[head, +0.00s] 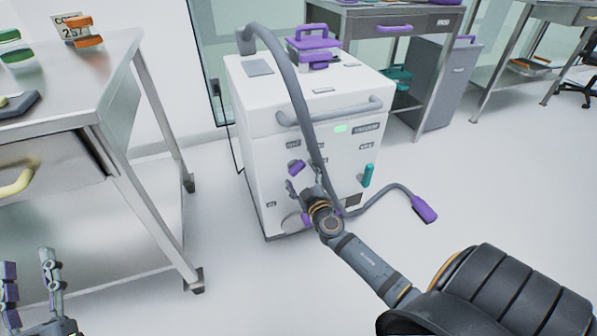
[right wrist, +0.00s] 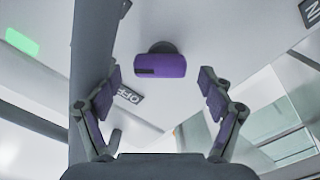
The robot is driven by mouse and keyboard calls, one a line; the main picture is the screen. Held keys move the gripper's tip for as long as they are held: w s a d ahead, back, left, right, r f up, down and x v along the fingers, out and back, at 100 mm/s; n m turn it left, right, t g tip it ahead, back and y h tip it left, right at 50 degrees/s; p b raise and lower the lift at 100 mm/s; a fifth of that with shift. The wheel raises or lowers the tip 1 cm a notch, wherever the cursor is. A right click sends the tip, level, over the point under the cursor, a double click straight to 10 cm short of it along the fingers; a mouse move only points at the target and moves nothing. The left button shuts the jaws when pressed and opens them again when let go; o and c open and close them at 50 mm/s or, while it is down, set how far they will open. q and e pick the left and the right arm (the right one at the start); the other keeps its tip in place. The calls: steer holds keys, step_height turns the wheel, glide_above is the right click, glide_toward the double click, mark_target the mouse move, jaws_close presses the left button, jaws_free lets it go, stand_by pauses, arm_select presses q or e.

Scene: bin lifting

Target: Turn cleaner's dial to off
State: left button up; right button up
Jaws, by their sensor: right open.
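The white cleaner (head: 258,112) stands on the floor, with a purple dial (head: 297,167) on its front panel. In the right wrist view the dial (right wrist: 160,66) is a purple bar with a dark mark at its left end. An OFF label (right wrist: 128,93) lies below and left of it; part of an ON label (right wrist: 311,12) shows at the upper right. My right gripper (head: 303,190) is open by the front panel; its fingers (right wrist: 159,76) spread to either side below the dial, holding nothing. My left gripper (head: 29,268) is open and empty at the lower left.
The cleaner's grey hose (head: 293,85) hangs down its front beside the dial and runs close by my right gripper (right wrist: 88,60). A green light (head: 341,128) shows on the panel. A metal table (head: 120,50) stands left.

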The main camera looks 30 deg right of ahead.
steer(key=shift+x, duration=0.8)
arm_select(q)
steer(key=shift+w+f, duration=0.1)
steer(key=shift+f, duration=0.35)
arm_select(e)
steer(key=c, duration=1.1)
steer(key=shift+c, duration=0.2)
